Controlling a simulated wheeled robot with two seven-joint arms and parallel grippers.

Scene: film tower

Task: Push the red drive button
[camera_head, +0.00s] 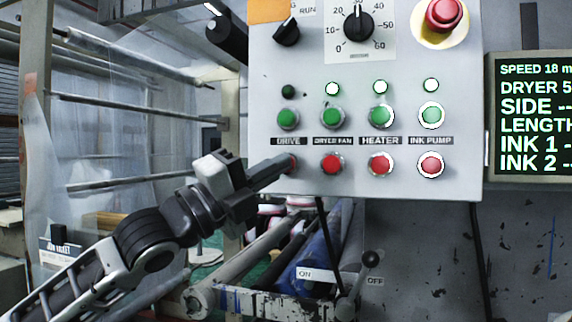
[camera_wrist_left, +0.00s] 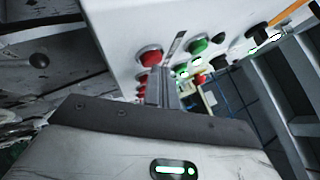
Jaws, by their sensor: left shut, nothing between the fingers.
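The red drive button (camera_head: 294,162) is at the left end of the bottom row on the grey control panel (camera_head: 262,80), below the "DRIVE" label (camera_head: 288,141). It is mostly hidden by the fingertips of my left gripper (camera_head: 286,164). That gripper is shut and empty, its tips at the button; I cannot tell whether they touch it. In the left wrist view the shut fingers (camera_wrist_left: 164,86) point at the panel beside red buttons, and which one is the drive button is unclear there. My right gripper is not in view.
The green drive button (camera_head: 288,118) sits above the label, under a dark lamp (camera_head: 288,91). The red dryer fan button (camera_head: 331,163) is close to the right. A red emergency stop (camera_head: 443,14) is at top right. Rollers and an ON/OFF lever (camera_head: 370,259) are below.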

